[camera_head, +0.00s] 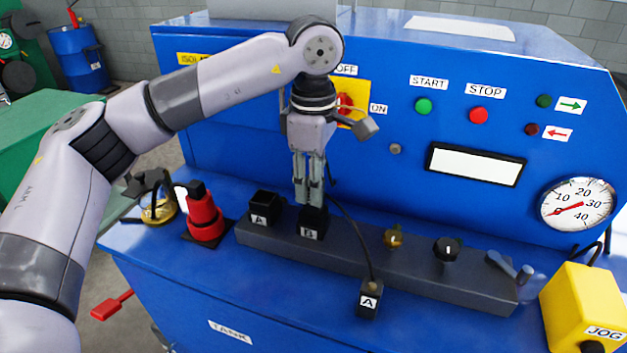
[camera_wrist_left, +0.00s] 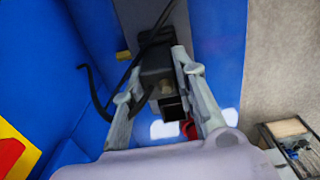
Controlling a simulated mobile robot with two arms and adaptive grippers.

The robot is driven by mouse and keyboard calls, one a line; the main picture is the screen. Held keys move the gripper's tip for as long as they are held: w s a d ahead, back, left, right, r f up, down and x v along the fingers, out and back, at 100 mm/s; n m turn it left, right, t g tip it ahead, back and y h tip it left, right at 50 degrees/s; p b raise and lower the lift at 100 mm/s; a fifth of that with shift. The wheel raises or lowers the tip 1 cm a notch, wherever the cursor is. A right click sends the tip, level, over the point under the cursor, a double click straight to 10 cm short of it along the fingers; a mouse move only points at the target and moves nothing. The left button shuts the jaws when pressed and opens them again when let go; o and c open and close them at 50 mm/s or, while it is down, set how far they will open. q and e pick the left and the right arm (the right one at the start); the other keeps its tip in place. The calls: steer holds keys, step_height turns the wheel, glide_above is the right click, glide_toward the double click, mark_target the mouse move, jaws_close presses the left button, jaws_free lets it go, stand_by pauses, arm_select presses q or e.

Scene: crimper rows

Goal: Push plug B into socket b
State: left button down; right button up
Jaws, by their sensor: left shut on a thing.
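My left gripper (camera_head: 310,197) points straight down over the row and is shut on plug B. A black block marked B (camera_head: 312,224) sits right under the fingertips at socket b. Plug and socket merge into one dark shape there, so I cannot tell how far the plug is in. In the left wrist view a dark block (camera_wrist_left: 157,63) sits between the fingertips, with a black cable beside it. The socket marked A (camera_head: 263,208) stands just left of B. My right gripper is not in view.
A brass part (camera_head: 392,238), a black knob (camera_head: 446,249) and a yellow jog box (camera_head: 583,308) lie to the right. The blue panel rises close behind.

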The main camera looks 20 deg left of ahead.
arm_select(q)
steer(key=shift+f+b, duration=0.4)
steer(key=shift+f, duration=0.15)
steer(key=c, duration=1.2)
jaws_free()
step_height(320, 180, up, 12)
steer(key=shift+r, duration=0.1)
